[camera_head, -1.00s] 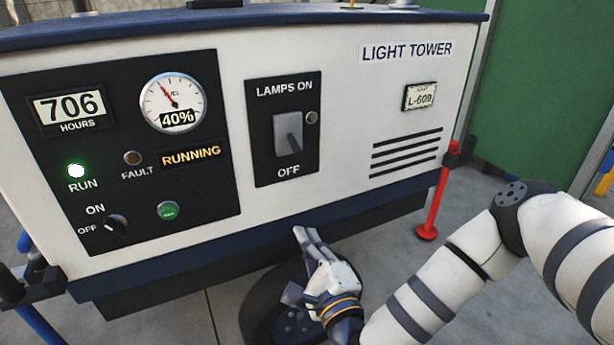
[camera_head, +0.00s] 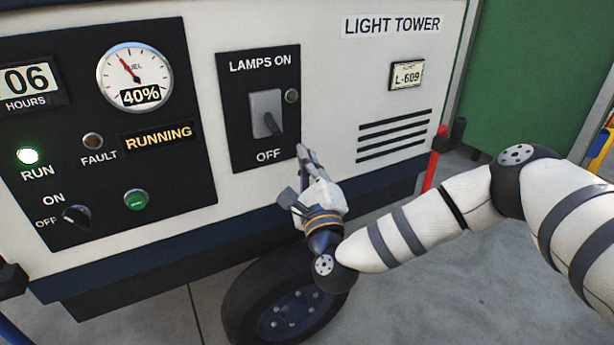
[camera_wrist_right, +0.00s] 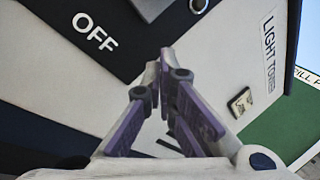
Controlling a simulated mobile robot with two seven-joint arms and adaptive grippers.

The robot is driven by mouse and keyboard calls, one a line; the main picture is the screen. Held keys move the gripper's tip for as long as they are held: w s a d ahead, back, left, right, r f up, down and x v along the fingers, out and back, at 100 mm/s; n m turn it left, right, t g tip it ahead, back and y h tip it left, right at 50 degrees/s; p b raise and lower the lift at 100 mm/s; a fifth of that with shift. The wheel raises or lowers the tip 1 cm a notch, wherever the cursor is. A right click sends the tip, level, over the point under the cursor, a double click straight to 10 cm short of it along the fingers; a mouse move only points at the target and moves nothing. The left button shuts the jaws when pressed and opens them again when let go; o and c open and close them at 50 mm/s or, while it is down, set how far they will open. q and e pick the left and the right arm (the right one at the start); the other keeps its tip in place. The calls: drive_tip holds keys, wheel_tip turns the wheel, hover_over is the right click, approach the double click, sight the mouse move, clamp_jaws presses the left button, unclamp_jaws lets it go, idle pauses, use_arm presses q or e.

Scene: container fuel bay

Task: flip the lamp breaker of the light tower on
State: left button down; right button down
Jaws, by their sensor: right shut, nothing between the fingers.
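The lamp breaker (camera_head: 265,113) is a grey plate with a dark lever on a black panel (camera_head: 240,150), between the words LAMPS ON and OFF. Its lever points down, toward OFF. The small round lamp (camera_head: 292,96) beside it is dark. My right gripper (camera_head: 301,150) is shut and empty, just below and to the right of the breaker panel, its fingers pointing up. In the right wrist view, the shut fingertips (camera_wrist_right: 157,65) show in front of the white housing, with the OFF label to their left. A grey part of the breaker (camera_wrist_right: 150,8) shows at the top edge. My left gripper is not in view.
The light tower's control panel (camera_head: 110,185) is at left, with a lit green RUN lamp (camera_head: 28,156), a fuel gauge (camera_head: 134,76) and an ON/OFF knob (camera_head: 77,216). Vent slots (camera_head: 395,135) lie right of the breaker. A wheel (camera_head: 290,310) is below. A red post (camera_head: 432,170) stands at right.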

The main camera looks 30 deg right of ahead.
sight(272, 124)
drive_tip(key=x, duration=0.3)
drive_tip(key=shift+w+d+b, duration=0.15)
drive_tip(key=shift+w+b, duration=0.2)
drive_tip(key=shift+b, duration=0.05)
drive_tip(key=a+r, duration=0.1)
drive_tip(key=s+a+r, duration=0.1)
drive_tip(key=a, duration=0.1)
drive_tip(key=shift+s+a+p, duration=0.25)
drive_tip(key=shift+p, duration=0.05)
drive_tip(key=shift+r, duration=0.15)
